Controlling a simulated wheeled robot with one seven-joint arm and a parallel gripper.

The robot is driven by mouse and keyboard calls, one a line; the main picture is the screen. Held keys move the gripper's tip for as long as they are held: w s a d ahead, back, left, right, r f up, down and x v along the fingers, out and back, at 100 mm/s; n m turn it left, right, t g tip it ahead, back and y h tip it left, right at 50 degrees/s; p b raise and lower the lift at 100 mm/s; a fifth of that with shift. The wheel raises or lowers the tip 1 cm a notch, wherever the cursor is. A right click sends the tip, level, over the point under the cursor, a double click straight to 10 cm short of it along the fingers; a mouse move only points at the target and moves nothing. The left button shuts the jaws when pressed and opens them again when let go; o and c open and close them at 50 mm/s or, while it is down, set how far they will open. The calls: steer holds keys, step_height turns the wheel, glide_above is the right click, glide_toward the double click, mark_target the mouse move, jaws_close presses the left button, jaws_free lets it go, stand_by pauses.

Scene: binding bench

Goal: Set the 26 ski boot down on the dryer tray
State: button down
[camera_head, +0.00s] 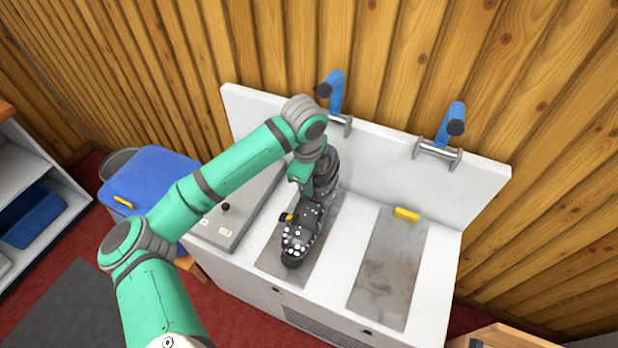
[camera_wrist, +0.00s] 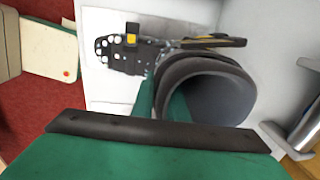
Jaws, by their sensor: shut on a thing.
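A dark ski boot (camera_head: 322,178) with a grey cuff is upright over the left grey panel of the white bench, its toe toward the front. A black part dotted with white (camera_head: 299,238) lies at its front end. My gripper (camera_head: 303,180) is shut on the boot's cuff at the back left. In the wrist view the cuff's open top (camera_wrist: 212,88) shows beside my green fingers (camera_wrist: 165,102). I cannot tell whether the sole touches the panel. The number 26 is not readable, and no part is clearly marked as the dryer tray.
The right grey panel (camera_head: 388,270) is bare, with a yellow block (camera_head: 406,214) at its back. Blue-handled levers (camera_head: 335,92) (camera_head: 455,120) stand along the bench's back wall. A grey control box (camera_head: 232,222) and a blue bin (camera_head: 152,178) are at left.

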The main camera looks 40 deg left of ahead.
steer(key=shift+f, duration=0.35)
steer(key=c, duration=1.7)
jaws_free()
steer(key=shift+f, duration=0.2)
steer(key=shift+c, duration=0.2)
steer(key=shift+r, duration=0.1)
step_height(320, 180, up, 12)
steer(key=s, duration=0.1)
steer(key=shift+s+d, duration=0.15)
steer(key=shift+s, duration=0.05)
steer(key=shift+d, duration=0.1)
